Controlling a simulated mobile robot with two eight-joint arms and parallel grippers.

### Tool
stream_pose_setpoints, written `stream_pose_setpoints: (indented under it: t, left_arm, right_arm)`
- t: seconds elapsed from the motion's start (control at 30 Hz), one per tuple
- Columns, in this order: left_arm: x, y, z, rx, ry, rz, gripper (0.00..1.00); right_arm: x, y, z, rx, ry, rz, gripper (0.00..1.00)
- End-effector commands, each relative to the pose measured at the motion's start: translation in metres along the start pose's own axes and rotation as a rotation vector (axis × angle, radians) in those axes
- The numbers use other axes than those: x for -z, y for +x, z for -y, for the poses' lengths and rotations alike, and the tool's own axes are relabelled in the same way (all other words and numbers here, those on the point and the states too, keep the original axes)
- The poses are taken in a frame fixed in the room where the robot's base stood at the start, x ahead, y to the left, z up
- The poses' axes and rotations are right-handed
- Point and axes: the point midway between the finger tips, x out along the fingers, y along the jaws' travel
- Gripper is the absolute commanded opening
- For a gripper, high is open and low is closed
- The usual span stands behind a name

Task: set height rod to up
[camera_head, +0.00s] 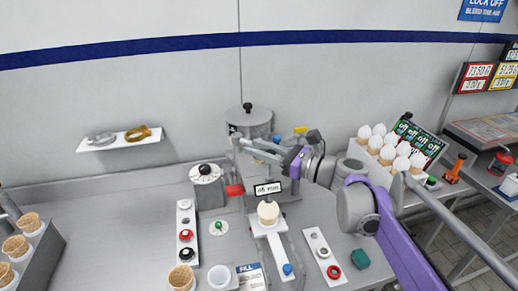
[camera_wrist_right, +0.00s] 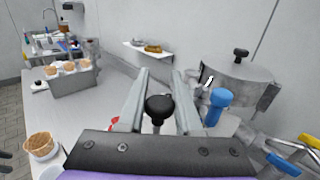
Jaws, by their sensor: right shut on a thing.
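The height rod (camera_wrist_right: 159,108) appears to be the upright rod with a black round knob between my right gripper's fingers in the right wrist view. My right gripper (camera_head: 240,146) reaches in from the right in the head view, over the machine by the round hopper. In the wrist view my right gripper (camera_wrist_right: 161,74) has its two grey fingers on either side of the rod and is shut on it. The lower part of the rod is hidden by the gripper body. I cannot make the rod out clearly in the head view. My left gripper is not in view.
The hopper (camera_head: 249,122) with a black lid knob stands behind the gripper. A blue knob (camera_wrist_right: 218,105) is close to the right finger. A dial with a black knob (camera_head: 205,171) and a red handle (camera_head: 235,190) are in front. Filled cones (camera_head: 384,145) stand at right.

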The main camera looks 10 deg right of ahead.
Motion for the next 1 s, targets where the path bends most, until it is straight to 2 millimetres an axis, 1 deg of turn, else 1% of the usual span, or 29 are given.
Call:
stream_pose_setpoints:
  t: [0.47,0.57,0.7,0.73,0.97,1.0]
  left_arm:
    - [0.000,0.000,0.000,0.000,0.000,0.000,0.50]
    - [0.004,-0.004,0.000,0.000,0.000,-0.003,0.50]
    - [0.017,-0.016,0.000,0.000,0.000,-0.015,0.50]
    - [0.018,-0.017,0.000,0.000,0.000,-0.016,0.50]
    - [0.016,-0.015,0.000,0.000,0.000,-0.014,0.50]
    - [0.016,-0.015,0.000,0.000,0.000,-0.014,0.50]
  right_arm:
    - [0.000,0.000,0.000,0.000,0.000,0.000,0.00]
    - [-0.007,0.000,0.000,0.000,-0.001,0.001,0.00]
    - [-0.029,0.001,0.000,0.000,-0.002,0.003,0.00]
    - [-0.031,0.001,0.000,0.000,-0.002,0.003,0.00]
    - [-0.028,0.000,0.001,0.001,0.001,0.003,0.00]
    - [-0.028,0.000,0.001,0.001,0.001,0.003,0.33]
